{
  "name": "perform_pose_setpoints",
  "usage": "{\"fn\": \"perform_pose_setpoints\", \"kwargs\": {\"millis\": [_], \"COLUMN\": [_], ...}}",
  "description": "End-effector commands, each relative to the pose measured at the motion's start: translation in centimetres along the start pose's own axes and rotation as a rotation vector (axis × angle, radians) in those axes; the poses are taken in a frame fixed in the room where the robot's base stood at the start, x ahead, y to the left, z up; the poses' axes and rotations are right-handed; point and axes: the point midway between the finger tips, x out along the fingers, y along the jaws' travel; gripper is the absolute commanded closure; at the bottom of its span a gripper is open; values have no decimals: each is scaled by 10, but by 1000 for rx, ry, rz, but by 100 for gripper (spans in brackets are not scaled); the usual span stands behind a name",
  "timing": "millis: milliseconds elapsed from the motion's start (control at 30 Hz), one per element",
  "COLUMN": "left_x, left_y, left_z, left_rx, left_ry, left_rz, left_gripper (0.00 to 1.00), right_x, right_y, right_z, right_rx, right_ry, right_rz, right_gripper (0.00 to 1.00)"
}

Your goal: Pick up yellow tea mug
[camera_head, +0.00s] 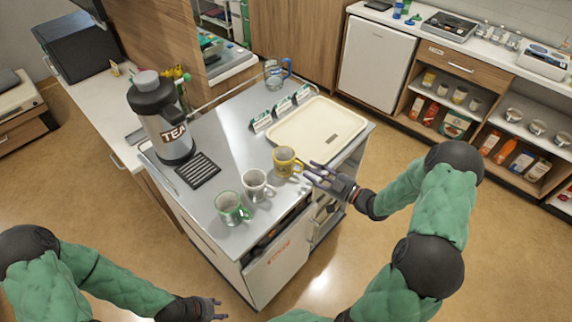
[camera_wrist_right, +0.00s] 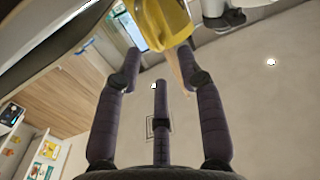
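The yellow tea mug (camera_head: 285,161) stands upright on the metal cart top (camera_head: 225,135), in a row with a white mug (camera_head: 255,185) and a green mug (camera_head: 232,207). My right gripper (camera_head: 312,172) is at the cart's edge, just right of the yellow mug, with its fingers pointing at it. In the right wrist view the yellow mug (camera_wrist_right: 163,20) is at the top, by the spread fingertips (camera_wrist_right: 158,70). I cannot tell whether they touch it. My left gripper (camera_head: 212,309) is low, in front of the cart and away from the mugs; its finger opening is unclear.
A tea dispenser (camera_head: 160,118) and a dark drip grille (camera_head: 198,170) occupy the cart's left side. A cream tray (camera_head: 317,133), small label cards (camera_head: 282,106) and a glass pitcher (camera_head: 275,75) are behind the mugs. Open floor lies right of the cart.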

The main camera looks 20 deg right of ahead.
Motion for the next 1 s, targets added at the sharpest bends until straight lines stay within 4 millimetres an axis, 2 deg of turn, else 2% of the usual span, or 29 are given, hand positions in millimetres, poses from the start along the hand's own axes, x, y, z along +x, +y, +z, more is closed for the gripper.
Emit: {"fn": "perform_pose_setpoints", "kwargs": {"millis": [100, 233, 533, 567, 667, 700, 1000], "left_x": [3, 4, 4, 4, 4, 4, 4], "left_y": [-1, -2, -2, -2, -2, -2, -2], "left_z": [0, 0, 0, 0, 0, 0, 0], "left_rx": [0, 0, 0, 0, 0, 0, 0], "left_ry": [0, 0, 0, 0, 0, 0, 0], "left_rz": [0, 0, 0, 0, 0, 0, 0], "left_gripper": [60, 60, 60, 60, 60, 60, 60], "right_x": [19, 32, 36, 36, 36, 36, 36], "right_y": [0, 0, 1, 1, 1, 1, 1], "right_z": [0, 0, 0, 0, 0, 0, -1], "right_rx": [0, 1, 0, 0, 0, 0, 0], "right_ry": [1, 1, -1, -1, -1, 0, 0], "right_rz": [-3, -2, 0, 0, 0, 0, 0], "right_gripper": [61, 61, 61, 67, 95, 100, 100]}}
